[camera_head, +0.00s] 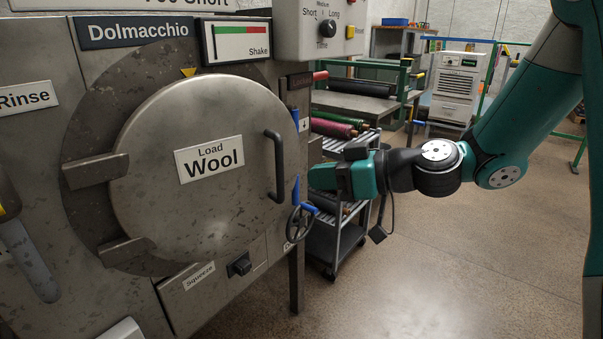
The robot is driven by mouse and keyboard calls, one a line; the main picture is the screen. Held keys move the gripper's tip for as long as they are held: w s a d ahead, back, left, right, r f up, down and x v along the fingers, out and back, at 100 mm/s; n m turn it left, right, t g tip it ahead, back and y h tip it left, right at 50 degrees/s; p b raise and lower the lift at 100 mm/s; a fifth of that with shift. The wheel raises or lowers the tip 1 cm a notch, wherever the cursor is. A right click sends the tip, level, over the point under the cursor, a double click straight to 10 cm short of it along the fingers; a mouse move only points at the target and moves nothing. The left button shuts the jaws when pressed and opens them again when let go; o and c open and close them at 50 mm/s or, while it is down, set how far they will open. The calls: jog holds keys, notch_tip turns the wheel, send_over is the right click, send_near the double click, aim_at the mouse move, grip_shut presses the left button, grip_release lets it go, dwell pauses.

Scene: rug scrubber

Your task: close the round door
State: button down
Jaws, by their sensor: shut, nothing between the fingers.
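The round door (150,215) is a large grey metal disc labelled "Load Wool", hinged at its left side. It stands in front of a dark worn ring (82,125) on the machine face. Its disc sits shifted right and down over the ring, so it looks not flush, though the gap at its right edge cannot be seen clearly. A dark vertical handle (278,167) is near its right edge. My gripper (312,178) is just right of the door's edge, pointing left, shut and empty. Its fingertips are hard to make out, and contact with the door cannot be told.
Blue lever parts (296,190) and a small handwheel (301,222) sit beside the door's right edge. A control box (318,30) hangs above. A cart (335,240) with rollers stands behind my gripper. The floor (460,270) at right is open.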

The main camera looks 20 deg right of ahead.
jog(key=w+d+f+m+t+h+b, duration=0.1)
jog(key=w+d+f+m+t+h, duration=0.2)
jog(key=w+d+t, duration=0.5)
jog(key=g+p, duration=0.2)
jog(key=p, duration=0.5)
send_near(298, 149)
jog(key=x, duration=0.7)
jog(key=shift+w+a+f, duration=0.1)
jog(key=shift+w+a, duration=0.05)
jog(key=shift+a, duration=0.05)
jog(key=shift+w, duration=0.1)
